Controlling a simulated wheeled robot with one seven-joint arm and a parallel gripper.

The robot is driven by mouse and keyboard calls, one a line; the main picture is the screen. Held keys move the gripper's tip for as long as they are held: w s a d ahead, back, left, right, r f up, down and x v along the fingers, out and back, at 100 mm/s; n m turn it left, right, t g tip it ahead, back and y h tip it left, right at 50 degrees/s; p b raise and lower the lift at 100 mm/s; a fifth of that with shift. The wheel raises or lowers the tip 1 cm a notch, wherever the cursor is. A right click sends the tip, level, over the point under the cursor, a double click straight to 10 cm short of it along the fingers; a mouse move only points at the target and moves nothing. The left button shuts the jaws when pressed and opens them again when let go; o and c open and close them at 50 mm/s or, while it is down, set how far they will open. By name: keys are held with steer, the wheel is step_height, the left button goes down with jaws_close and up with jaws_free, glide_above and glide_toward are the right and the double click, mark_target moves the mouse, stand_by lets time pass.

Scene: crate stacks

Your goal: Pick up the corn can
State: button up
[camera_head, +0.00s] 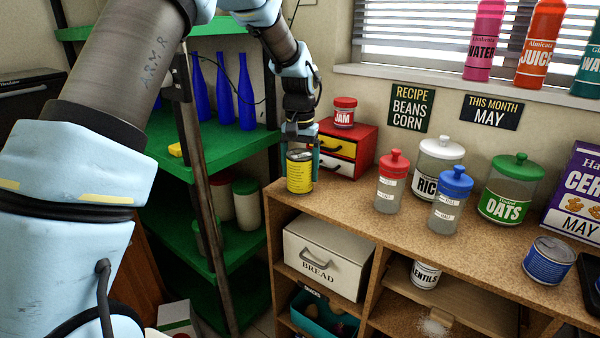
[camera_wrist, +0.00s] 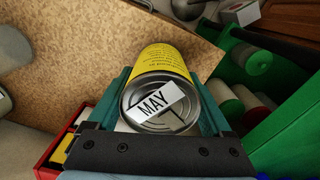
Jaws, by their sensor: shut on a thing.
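The yellow can (camera_head: 300,176) is at the left end of the brown counter, upright, at the counter's left edge. In the wrist view the can (camera_wrist: 164,62) shows its metal lid with a white MAY label and small print on its yellow side; I cannot read the word corn on it. My gripper (camera_head: 301,160) comes down from above with its teal fingers on either side of the can's upper part. In the wrist view my gripper (camera_wrist: 160,108) is shut on the can. Whether the can's base touches the counter is hard to tell.
A red drawer box (camera_head: 368,150) with a jam jar (camera_head: 344,112) stands close behind the can. Red-lidded and blue-lidded shakers (camera_head: 392,182), a rice jar (camera_head: 436,168) and a blue can (camera_head: 548,261) are to the right. Green shelves (camera_head: 165,150) with blue bottles (camera_head: 246,95) stand left.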

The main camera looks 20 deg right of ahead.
steer(key=shift+r, duration=0.1)
jaws_close()
steer(key=shift+r, duration=0.1)
